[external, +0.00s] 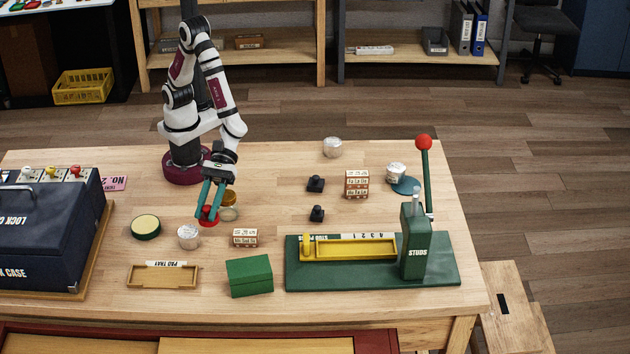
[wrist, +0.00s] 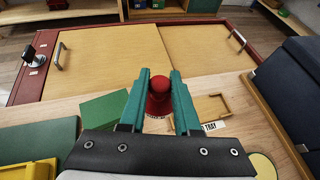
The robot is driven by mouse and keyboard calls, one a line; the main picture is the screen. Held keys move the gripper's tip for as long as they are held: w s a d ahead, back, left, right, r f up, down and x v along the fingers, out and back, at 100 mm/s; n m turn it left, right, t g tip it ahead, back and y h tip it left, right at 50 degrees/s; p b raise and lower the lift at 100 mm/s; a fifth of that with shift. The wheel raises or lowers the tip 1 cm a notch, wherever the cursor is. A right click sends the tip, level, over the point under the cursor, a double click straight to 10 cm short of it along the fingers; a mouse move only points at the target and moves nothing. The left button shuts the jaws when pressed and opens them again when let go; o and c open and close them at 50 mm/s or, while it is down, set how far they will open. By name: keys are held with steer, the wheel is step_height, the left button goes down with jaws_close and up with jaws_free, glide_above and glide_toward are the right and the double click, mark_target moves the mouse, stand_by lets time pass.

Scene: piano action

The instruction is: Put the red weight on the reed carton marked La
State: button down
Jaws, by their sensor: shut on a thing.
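My gripper (external: 208,208) is shut on the red weight (external: 208,220), low over the left-middle of the table. In the wrist view the red weight (wrist: 157,107) sits between the teal fingers, round knob toward the fingertips. I cannot tell whether its base touches the table. A small cream carton with brown-red markings (external: 245,238) lies to the right of my gripper. A taller carton or stack of the same look (external: 357,184) stands further right and back. The lettering on both is too small to read, so I cannot tell which is La.
Near my gripper are an amber jar (external: 229,207), a silvery round object (external: 189,236) and a green-rimmed round tin (external: 146,227). A wooden tray (external: 162,285), a green box (external: 250,277) and the green stud press (external: 440,270) line the front. A dark case (external: 45,235) stands left.

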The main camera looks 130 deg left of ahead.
steer(key=shift+s+d+r, duration=0.1)
steer(key=shift+d+r, duration=0.05)
steer(key=shift+d, duration=0.4)
steer(key=shift+s+d+r, duration=0.1)
steer(key=shift+d+r, duration=0.05)
steer(key=shift+d, duration=0.35)
steer(key=shift+w+f, duration=0.15)
steer(key=shift+w, duration=0.1)
glide_above(249, 258)
step_height(249, 258, down, 6)
steer(key=shift+s+d+f, duration=0.1)
steer(key=shift+f, duration=0.1)
step_height(249, 258, down, 4)
steer(key=shift+f, duration=0.1)
steer(key=shift+f, duration=0.1)
steer(key=c, duration=0.6)
jaws_free()
